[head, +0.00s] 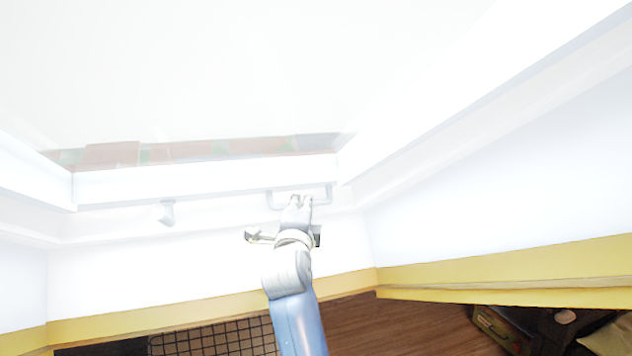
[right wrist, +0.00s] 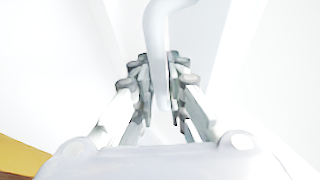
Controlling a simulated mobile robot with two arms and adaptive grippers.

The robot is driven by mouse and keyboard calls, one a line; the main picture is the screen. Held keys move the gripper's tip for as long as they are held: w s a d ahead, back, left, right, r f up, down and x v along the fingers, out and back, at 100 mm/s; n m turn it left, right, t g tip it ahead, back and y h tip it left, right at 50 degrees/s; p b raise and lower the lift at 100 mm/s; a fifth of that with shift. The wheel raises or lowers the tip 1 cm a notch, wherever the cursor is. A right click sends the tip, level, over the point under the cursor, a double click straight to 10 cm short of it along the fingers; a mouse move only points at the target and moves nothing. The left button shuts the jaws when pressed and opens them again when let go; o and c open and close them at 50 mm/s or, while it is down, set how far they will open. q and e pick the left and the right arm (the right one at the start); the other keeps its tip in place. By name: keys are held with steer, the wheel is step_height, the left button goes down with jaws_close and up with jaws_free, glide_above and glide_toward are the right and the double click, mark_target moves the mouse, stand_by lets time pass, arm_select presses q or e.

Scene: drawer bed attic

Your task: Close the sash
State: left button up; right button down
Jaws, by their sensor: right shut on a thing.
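The white sash (head: 205,182) spans the window opening in the head view, with its lower rail above the sill. A white bar handle (head: 329,194) sits at the right part of that rail. A small white knob-like latch (head: 167,213) sits further left. My right gripper (head: 297,203) reaches up to the handle and is shut on it. In the right wrist view the handle (right wrist: 162,22) runs down between the two fingers (right wrist: 162,85). Whether the sash touches its frame is washed out and hard to tell. My left gripper is not in view.
White window frame sides (head: 480,110) slope in on both sides. A yellow trim ledge (head: 500,268) runs below the white wall. Below lie a wooden floor (head: 400,325), a dark grid panel (head: 215,338) and dark items at the lower right.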

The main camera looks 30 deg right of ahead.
step_height(320, 180, down, 6)
steer(key=s+b, duration=0.1)
steer(key=s, duration=0.2)
steer(key=shift+a+r, duration=0.2)
steer(key=shift+a, duration=0.2)
steer(key=c, duration=1.6)
jaws_free()
steer(key=shift+s, duration=0.1)
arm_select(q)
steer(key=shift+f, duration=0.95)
arm_select(e)
steer(key=r+v, duration=0.1)
steer(key=v, duration=1.1)
steer(key=shift+f, duration=0.25)
steer(key=shift+a+f, duration=0.1)
